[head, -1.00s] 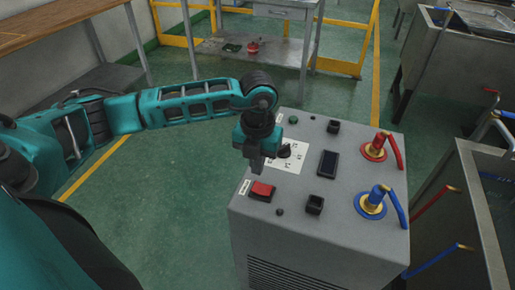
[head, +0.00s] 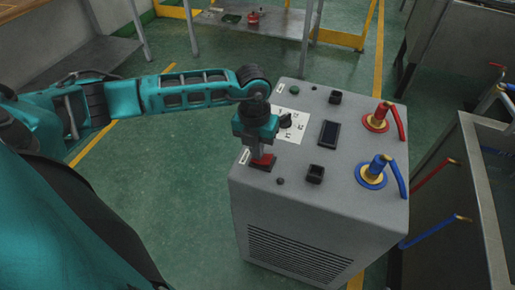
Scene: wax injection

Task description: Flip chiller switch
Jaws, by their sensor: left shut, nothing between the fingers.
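The chiller (head: 325,205) is a grey box with controls on its top panel. Its red rocker switch (head: 263,161) sits in a dark frame near the front left corner of that panel. My left gripper (head: 257,155) is shut and empty, pointing down right over the switch. Its fingertips appear to touch the switch and hide part of it. I cannot tell which way the switch is tilted. My right gripper is out of view.
A black rotary knob (head: 285,121) on a white plate, a dark display (head: 329,133), a red valve (head: 376,118) and a blue valve (head: 373,171) share the panel. A metal tank frame (head: 484,190) stands close on the right. Green floor is open at left.

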